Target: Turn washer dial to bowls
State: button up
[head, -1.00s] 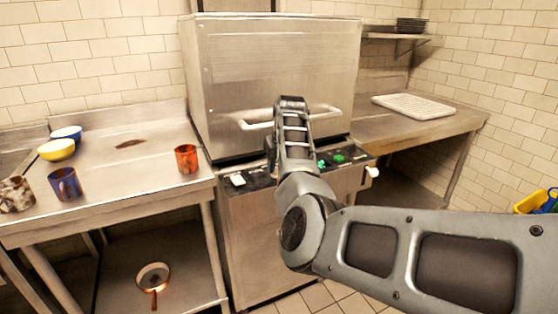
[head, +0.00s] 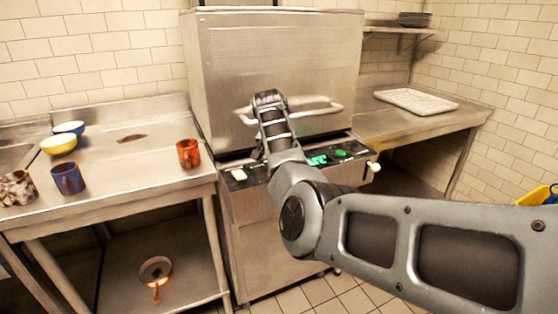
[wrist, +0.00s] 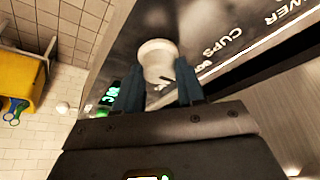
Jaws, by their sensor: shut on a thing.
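The washer (head: 275,65) is a steel box with a dark control strip along its front. Its dial (wrist: 156,50) is a round white knob with a small dark mark, seen in the wrist view beside the printed word CUPS. My gripper (wrist: 158,68) has its two dark fingers on either side of the dial and is shut on it. Other lettering by the dial is partly hidden, so I cannot read the dial's setting. In the head view my arm hides the dial and my fingertips.
A green-lit display (head: 317,160), a green button (head: 340,153) and a white knob (head: 374,167) are on the strip. The washer's bar handle (head: 315,108) is just above. An orange mug (head: 188,153) stands on the left counter (head: 125,170). A white rack (head: 415,101) lies right.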

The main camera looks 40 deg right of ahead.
dwell(0.5)
jog(key=o, duration=1)
jog(key=shift+v, duration=3.9)
